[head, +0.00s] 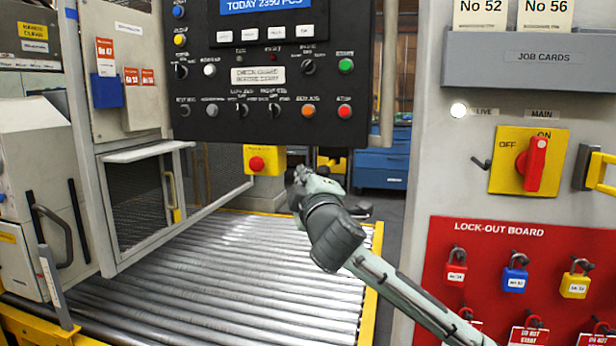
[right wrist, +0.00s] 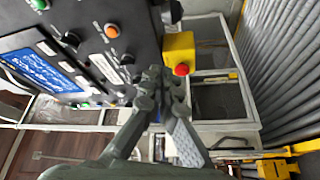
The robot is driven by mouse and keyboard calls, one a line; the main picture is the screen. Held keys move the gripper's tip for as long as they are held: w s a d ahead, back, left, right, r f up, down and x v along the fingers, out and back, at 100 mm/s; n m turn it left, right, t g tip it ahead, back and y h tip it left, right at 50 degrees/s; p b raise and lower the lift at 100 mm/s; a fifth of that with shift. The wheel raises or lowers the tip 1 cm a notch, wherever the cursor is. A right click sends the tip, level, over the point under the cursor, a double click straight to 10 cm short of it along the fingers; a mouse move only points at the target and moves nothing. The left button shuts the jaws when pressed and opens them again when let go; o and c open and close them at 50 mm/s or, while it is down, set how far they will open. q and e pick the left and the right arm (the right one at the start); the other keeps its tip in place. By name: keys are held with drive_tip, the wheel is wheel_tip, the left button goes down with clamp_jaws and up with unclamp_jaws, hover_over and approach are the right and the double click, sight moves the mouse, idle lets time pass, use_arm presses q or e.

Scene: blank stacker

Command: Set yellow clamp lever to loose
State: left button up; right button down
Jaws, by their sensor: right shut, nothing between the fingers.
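My right gripper (head: 301,178) is shut and empty. It hangs in front of the roller bed, just below the black control panel and right of the yellow box with a red button (head: 257,163). In the right wrist view the closed gripper (right wrist: 158,85) lies beside the panel's lower edge, with the yellow box (right wrist: 180,46) beyond it. I cannot tell for certain which part is the yellow clamp lever. A yellow piece (head: 334,165) shows partly behind the right gripper, and a yellow handle (head: 597,171) stands at the right edge. My left gripper is out of view.
The control panel (head: 270,85) hangs above the roller bed (head: 215,270). A mesh guard (head: 140,205) stands at left. At right are a red-handled main switch (head: 533,163) and a red lock-out board (head: 500,250) with padlocks. Bare rollers lie left of my right arm.

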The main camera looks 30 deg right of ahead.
sight(330, 165)
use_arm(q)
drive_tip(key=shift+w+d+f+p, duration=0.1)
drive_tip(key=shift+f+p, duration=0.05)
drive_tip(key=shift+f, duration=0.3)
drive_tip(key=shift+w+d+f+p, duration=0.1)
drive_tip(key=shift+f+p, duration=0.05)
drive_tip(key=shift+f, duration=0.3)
use_arm(e)
drive_tip(key=w+d, duration=0.4)
drive_tip(key=d, duration=0.1)
drive_tip(key=shift+w+d+f, duration=0.25)
drive_tip(key=shift+d+f, duration=0.05)
drive_tip(key=shift+d, duration=0.05)
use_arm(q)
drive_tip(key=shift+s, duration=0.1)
